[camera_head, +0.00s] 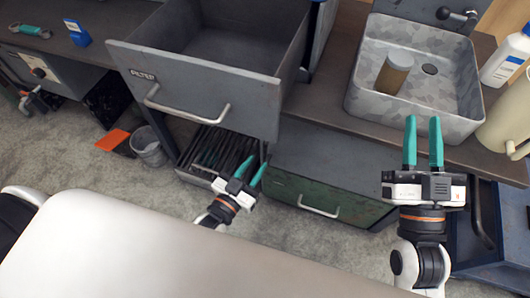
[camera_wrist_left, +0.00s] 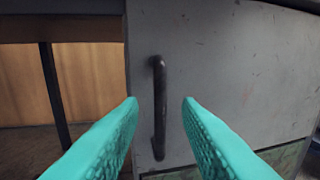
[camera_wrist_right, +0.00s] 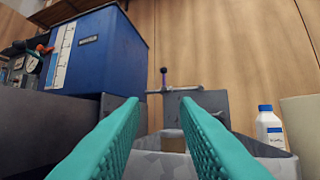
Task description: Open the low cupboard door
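In the left wrist view, a grey cupboard door (camera_wrist_left: 230,65) with a dark upright bar handle (camera_wrist_left: 158,110) fills the middle and right. The door looks shut. My left gripper (camera_wrist_left: 159,101) is open and empty, with the handle showing between its fingertips and apparently a little beyond them. In the head view, the left gripper (camera_head: 254,167) is low, left of the grey cupboard front (camera_head: 335,160); the handle cannot be made out there. My right gripper (camera_head: 423,118) is open and empty above the front of the sink; it also shows in the right wrist view (camera_wrist_right: 160,101).
A large grey drawer (camera_head: 200,75) stands pulled out above and left of my left gripper. A green drawer (camera_head: 325,190) lies below the grey front.

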